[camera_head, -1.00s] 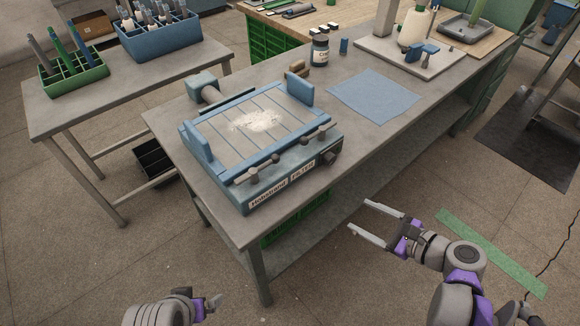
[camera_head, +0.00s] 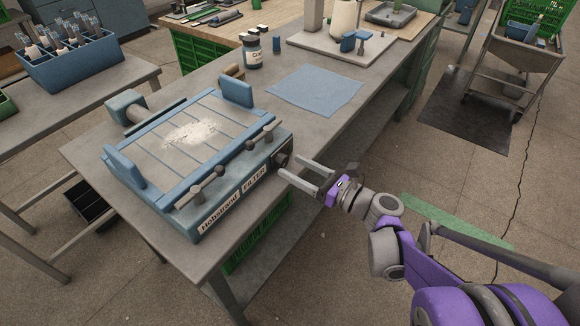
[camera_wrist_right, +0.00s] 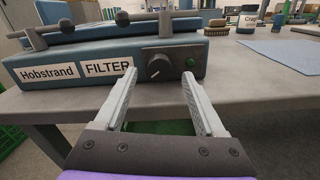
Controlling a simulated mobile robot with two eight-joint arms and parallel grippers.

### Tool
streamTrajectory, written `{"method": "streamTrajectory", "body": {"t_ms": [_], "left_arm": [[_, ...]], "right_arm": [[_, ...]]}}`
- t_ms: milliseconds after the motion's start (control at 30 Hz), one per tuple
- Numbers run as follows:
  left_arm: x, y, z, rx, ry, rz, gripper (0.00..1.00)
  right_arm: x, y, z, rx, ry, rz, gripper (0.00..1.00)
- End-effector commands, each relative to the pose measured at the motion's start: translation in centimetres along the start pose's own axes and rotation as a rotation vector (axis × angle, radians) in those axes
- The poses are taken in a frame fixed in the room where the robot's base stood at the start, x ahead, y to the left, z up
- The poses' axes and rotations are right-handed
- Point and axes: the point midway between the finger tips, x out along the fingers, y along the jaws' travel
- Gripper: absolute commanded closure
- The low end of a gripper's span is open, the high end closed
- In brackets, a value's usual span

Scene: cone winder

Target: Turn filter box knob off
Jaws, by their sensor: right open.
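The blue filter box (camera_head: 190,205) sits on the grey bench, with white powder on its slatted top and labels reading Hobstrand and FILTER on its front. Its dark round knob (camera_wrist_right: 159,67) with a pale pointer mark is on the front panel in the right wrist view, right of the FILTER label. The knob (camera_head: 280,159) also shows in the head view at the box's right end. My right gripper (camera_head: 288,168) is open, with its fingertips just in front of the knob. In the wrist view, the knob lies between the two fingers (camera_wrist_right: 159,75), apart from both. My left gripper is out of view.
A green round button (camera_wrist_right: 190,64) is right of the knob. Two clamp handles (camera_head: 203,187) stick out along the box's front edge. A jar (camera_head: 253,52) and a blue cloth (camera_head: 315,90) lie farther back.

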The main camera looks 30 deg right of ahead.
Motion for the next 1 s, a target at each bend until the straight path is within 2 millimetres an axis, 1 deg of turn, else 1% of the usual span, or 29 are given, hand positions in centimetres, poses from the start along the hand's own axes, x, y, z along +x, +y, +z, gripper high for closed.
{"method": "streamTrajectory", "body": {"t_ms": [33,100,200,467,500,567,600,667,800,867,900,1000], "left_arm": [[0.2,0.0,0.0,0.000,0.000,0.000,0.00],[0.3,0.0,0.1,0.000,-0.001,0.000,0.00],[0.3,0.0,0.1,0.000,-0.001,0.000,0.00],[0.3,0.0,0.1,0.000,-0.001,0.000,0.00],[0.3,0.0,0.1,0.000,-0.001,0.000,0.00],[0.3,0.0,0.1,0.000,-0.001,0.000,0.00],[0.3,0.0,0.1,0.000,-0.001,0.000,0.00],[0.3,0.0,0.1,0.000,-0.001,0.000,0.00],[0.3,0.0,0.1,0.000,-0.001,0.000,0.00],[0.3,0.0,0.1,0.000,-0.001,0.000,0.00],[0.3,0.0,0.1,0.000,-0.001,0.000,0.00],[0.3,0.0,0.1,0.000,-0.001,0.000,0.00]], "right_arm": [[0.7,0.0,-0.1,0.000,0.000,0.003,0.28],[1.3,0.0,-0.1,0.000,0.000,0.001,0.28],[1.7,0.0,0.0,-0.001,0.000,0.001,0.28],[1.9,0.0,0.0,-0.001,0.000,0.000,0.28],[1.8,0.0,0.0,-0.001,0.000,0.000,0.32],[1.8,0.0,0.0,-0.001,0.000,0.000,0.42],[1.8,0.0,0.0,-0.002,0.000,0.000,0.50],[1.8,0.0,0.0,-0.002,0.000,0.000,0.60],[1.8,0.0,0.0,-0.002,0.001,0.000,0.86],[1.8,0.0,0.0,-0.002,0.001,0.000,0.96],[1.8,0.0,0.0,-0.002,0.001,0.000,1.00],[1.8,0.0,0.0,-0.002,0.001,0.000,1.00]]}}
